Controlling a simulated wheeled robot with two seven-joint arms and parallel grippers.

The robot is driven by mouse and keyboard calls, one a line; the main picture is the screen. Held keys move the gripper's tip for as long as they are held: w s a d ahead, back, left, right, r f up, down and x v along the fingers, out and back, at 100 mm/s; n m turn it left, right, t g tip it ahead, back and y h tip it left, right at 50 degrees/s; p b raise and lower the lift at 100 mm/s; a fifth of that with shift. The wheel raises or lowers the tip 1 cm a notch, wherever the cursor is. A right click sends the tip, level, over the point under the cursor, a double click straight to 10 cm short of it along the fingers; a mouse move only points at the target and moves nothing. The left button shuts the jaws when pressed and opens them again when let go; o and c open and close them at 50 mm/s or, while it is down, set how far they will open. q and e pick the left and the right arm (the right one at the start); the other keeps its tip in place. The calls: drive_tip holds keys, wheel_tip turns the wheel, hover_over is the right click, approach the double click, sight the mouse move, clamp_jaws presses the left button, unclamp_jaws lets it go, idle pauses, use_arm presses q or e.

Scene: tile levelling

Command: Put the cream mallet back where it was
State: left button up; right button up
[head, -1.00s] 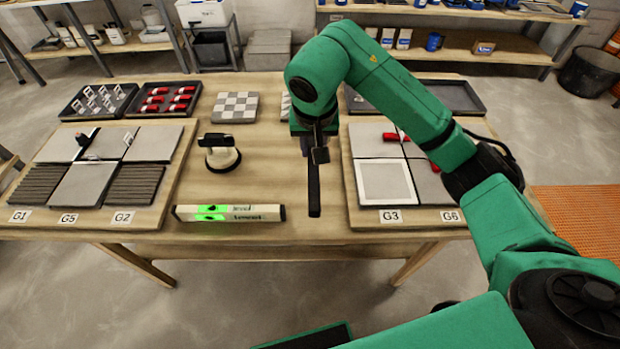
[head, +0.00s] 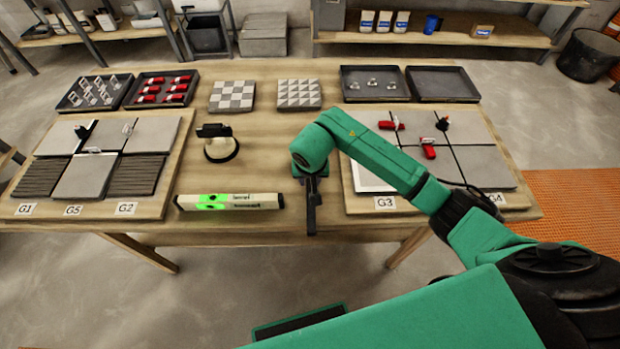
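I see no cream mallet that I can name with certainty. A tool with a round cream base and a black top piece (head: 221,148) stands upright on the table, left of centre; I cannot tell whether it is the mallet. My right gripper (head: 311,220) points down near the table's front edge, right of the spirit level and apart from the cream-based tool. It shows as a narrow dark shape seen edge-on, so I cannot tell whether it is open or holds anything. My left gripper is not in view.
A spirit level (head: 231,202) with green lit marks lies at the front. Tile panels stand left (head: 150,207) and right (head: 527,212), with red and black pieces on the right one. Trays and two patterned tiles (head: 232,96) (head: 299,94) line the back.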

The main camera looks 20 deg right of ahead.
drive_tip(key=shift+o, duration=0.9)
drive_tip(key=b+v, duration=0.1)
drive_tip(key=v, duration=1.1)
